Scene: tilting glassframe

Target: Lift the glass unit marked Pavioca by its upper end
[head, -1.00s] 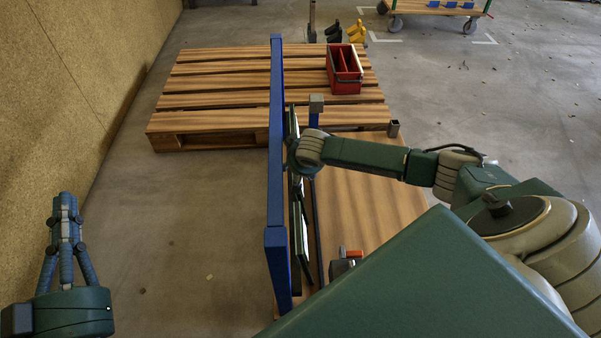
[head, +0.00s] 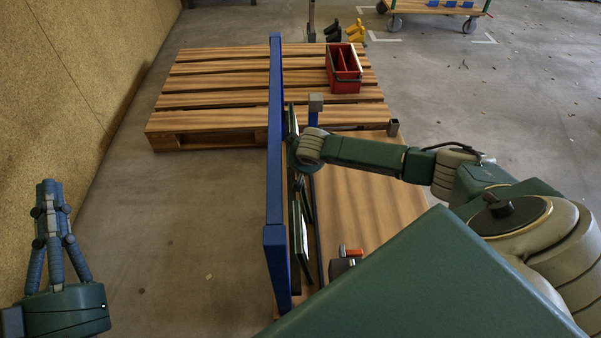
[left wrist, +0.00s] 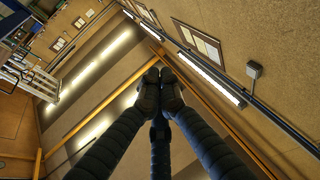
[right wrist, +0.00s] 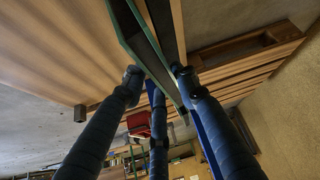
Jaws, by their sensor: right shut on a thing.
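Green-edged glass units stand on edge in a blue frame (head: 275,150). One pale-faced glass unit (head: 303,232) shows nearly edge-on below my right wrist. I cannot read the name Pavioca on any unit. My right gripper's fingers are hidden by its wrist in the head view. In the right wrist view my right gripper (right wrist: 158,82) is shut on a green-edged glass unit (right wrist: 138,42), with fingers on both sides. My left gripper (head: 48,187) points forward, empty, at the far left, well apart from the frame. Its fingertips meet in the left wrist view (left wrist: 160,80).
A wooden pallet (head: 210,105) lies behind the frame and carries a red tool box (head: 343,75). A brown board (head: 365,215) lies to the frame's right, with an orange-handled clamp (head: 350,253). A chipboard wall (head: 70,80) stands left. Floor between wall and frame is clear.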

